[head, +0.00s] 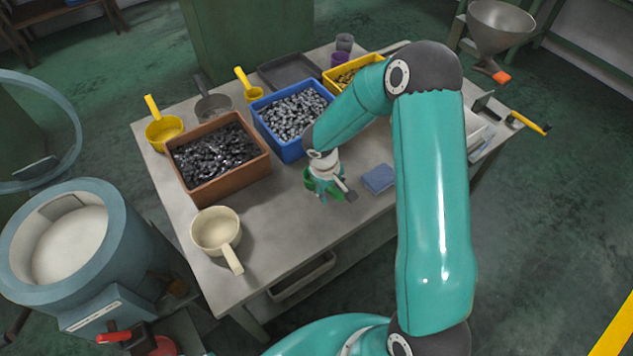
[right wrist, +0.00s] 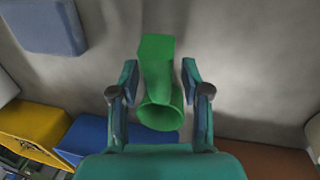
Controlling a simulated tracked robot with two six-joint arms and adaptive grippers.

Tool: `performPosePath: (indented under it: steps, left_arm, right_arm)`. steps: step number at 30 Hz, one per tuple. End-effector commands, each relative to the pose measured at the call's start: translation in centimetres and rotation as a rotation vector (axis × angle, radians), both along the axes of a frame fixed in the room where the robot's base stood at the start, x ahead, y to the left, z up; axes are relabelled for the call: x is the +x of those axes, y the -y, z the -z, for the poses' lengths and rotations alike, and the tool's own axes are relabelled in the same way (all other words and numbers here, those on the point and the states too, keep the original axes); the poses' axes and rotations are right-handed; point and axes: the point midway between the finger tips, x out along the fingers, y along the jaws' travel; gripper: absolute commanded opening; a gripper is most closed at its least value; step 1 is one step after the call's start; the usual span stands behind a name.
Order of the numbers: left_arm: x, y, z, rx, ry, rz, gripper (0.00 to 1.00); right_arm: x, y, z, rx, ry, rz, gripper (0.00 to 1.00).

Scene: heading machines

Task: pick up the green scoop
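The green scoop (right wrist: 158,60) lies on the table between the two fingers of my right gripper (right wrist: 160,78) in the right wrist view. Its handle points away from the gripper's palm and its round cup is nearer the palm. The fingers stand apart, one on each side, with a visible gap to the scoop. In the head view my right gripper (head: 328,187) is low over the table, and the scoop (head: 311,184) is mostly hidden under it. My left gripper is in neither view.
A blue box (head: 285,148) of grey parts and a brown box (head: 232,185) of dark parts stand behind and left. A blue sponge-like block (head: 378,179) lies to the right. A cream scoop (head: 215,231) is at the front left. The table's front middle is clear.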

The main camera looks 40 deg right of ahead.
Motion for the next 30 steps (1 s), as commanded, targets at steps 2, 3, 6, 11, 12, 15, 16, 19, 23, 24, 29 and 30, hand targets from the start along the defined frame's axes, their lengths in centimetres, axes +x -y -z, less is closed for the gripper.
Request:
performPosePath:
  steps: [2, 3, 6, 11, 12, 15, 16, 19, 23, 24, 29, 30]
  left_arm:
    - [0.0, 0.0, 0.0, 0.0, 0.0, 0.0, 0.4]
    - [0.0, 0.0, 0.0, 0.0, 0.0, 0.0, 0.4]
    - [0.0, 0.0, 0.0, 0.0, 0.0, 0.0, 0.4]
    - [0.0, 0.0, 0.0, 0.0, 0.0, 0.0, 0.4]
    - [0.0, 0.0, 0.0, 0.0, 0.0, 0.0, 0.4]
    - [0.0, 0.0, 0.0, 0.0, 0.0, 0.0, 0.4]
    - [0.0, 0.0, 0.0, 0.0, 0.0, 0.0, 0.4]
    - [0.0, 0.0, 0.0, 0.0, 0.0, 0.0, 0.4]
    - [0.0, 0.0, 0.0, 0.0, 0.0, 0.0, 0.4]
    - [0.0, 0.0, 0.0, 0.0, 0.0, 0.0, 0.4]
    - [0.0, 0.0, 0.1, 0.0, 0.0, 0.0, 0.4]
    - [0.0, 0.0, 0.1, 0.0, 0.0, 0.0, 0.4]
  right_arm:
    - [0.0, 0.0, 0.0, 0.0, 0.0, 0.0, 0.29]
    - [0.0, 0.0, 0.0, 0.0, 0.0, 0.0, 0.22]
    - [0.0, 0.0, 0.0, 0.0, 0.0, 0.0, 0.05]
    - [0.0, 0.0, 0.0, 0.0, 0.0, -0.001, 0.0]
    - [0.0, 0.0, 0.0, 0.0, 0.001, -0.001, 0.0]
    - [0.0, 0.0, -0.1, 0.0, 0.001, -0.001, 0.0]
    - [0.0, 0.0, -0.1, 0.0, 0.001, -0.001, 0.0]
    - [0.1, 0.0, -0.2, -0.001, 0.001, -0.001, 0.0]
    - [0.1, 0.0, -0.7, -0.001, 0.002, -0.001, 0.0]
    - [0.1, 0.0, -1.0, -0.001, 0.002, 0.0, 0.0]
    - [0.2, 0.0, -3.1, -0.001, 0.006, 0.0, 0.0]
    - [0.2, 0.0, -4.0, -0.002, 0.007, 0.0, 0.0]
